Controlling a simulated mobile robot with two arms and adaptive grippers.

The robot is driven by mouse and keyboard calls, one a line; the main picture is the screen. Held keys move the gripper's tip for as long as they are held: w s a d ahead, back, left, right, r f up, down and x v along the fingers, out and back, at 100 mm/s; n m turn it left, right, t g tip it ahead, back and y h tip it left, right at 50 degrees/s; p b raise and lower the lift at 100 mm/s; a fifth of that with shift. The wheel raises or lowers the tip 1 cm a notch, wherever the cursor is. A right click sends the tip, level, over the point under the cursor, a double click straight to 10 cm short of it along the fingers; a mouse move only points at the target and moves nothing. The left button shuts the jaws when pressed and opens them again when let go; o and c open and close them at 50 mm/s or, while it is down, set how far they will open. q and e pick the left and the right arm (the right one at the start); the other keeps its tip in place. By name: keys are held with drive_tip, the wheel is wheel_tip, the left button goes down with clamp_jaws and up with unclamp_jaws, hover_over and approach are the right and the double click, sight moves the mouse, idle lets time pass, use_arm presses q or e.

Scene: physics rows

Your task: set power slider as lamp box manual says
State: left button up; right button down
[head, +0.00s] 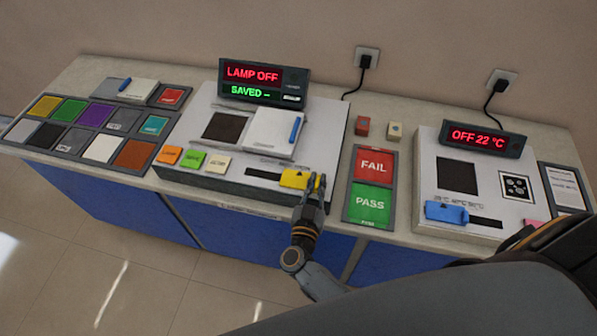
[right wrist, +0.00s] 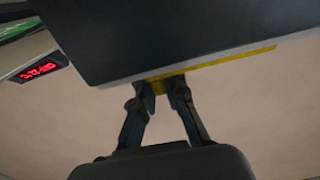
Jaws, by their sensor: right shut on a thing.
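The lamp box (head: 206,181) stands mid-counter. Its display (head: 252,82) reads "LAMP OFF" in red and "SAVED --" in green. The yellow slider knob (head: 294,178) sits at the right end of a dark slot (head: 262,174) on the box's front. My right gripper (head: 316,186) is at the knob's right side, shut on it. In the right wrist view the fingers (right wrist: 163,88) meet a yellow edge (right wrist: 222,61) beside a large dark surface. The slider's markings are too small to read. No readable manual shows. My left gripper is out of view.
A white panel with a blue bar (head: 270,132) lies on the lamp box. Orange, green and cream blocks (head: 193,160) sit at its left front. FAIL (head: 373,163) and PASS (head: 369,203) pads lie to the right. A second box (head: 420,185) reads "OFF 22 °C". Colored tiles (head: 102,150) fill the left.

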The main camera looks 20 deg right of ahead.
drive_tip(key=shift+s+d, duration=0.3)
drive_tip(key=shift+d, duration=0.2)
drive_tip(key=shift+w+a+f, duration=0.1)
drive_tip(key=shift+w, duration=0.05)
drive_tip(key=shift+a, duration=0.25)
drive_tip(key=c, duration=1.8)
unclamp_jaws()
drive_tip(key=shift+d, duration=0.15)
drive_tip(key=o, duration=0.4)
drive_tip(key=shift+d, duration=0.2)
drive_tip(key=shift+o, duration=0.2)
drive_tip(key=shift+a, duration=0.25)
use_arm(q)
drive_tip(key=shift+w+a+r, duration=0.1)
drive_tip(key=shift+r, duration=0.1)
use_arm(e)
drive_tip(key=v, duration=0.7)
drive_tip(key=shift+s, duration=0.25)
